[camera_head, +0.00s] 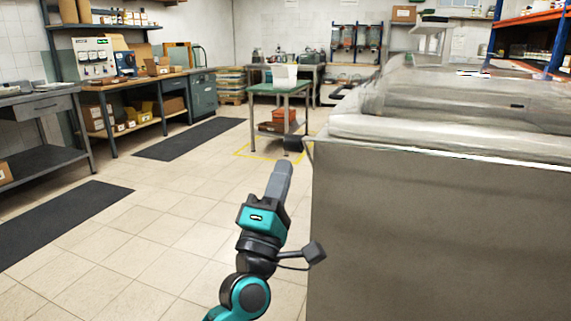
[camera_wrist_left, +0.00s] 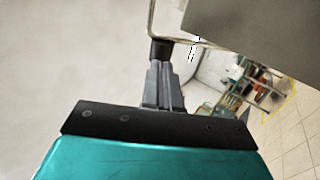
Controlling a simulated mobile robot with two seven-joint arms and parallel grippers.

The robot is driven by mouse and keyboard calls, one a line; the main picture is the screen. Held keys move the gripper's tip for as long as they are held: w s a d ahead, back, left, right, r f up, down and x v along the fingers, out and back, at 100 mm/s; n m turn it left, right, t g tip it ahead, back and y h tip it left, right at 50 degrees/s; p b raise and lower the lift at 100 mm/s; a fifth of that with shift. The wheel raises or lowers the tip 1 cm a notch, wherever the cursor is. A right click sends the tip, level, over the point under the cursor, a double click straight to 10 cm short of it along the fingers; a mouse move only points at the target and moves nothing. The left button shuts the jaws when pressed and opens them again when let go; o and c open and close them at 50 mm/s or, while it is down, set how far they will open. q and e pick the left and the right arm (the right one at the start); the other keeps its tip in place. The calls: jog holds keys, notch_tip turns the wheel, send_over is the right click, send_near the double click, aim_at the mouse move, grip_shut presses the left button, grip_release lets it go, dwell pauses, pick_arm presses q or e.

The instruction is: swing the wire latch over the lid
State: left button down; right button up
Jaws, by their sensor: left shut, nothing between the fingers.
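A large grey body (camera_head: 430,235) fills the right of the head view, with a pale, rounded, glassy lid (camera_head: 450,105) on top. The wire latch (camera_head: 309,150) shows at its left upper edge, with a black grip (camera_head: 293,143) standing out to the left. In the left wrist view the bent wire (camera_wrist_left: 151,18) runs beside the grey body (camera_wrist_left: 265,30), and its black grip (camera_wrist_left: 161,49) lies just beyond my fingertips. My left gripper (camera_head: 283,168) is shut and empty, just below the grip; I cannot tell whether they touch. My right gripper is not in view.
A green table (camera_head: 279,88) with a white bin (camera_head: 284,76) stands behind. Workbenches (camera_head: 150,85) line the left wall, with dark mats (camera_head: 190,138) before them. An orange-and-blue rack (camera_head: 535,22) is at the back right.

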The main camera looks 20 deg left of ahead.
pick_arm(q)
jog(key=shift+x, duration=1.25)
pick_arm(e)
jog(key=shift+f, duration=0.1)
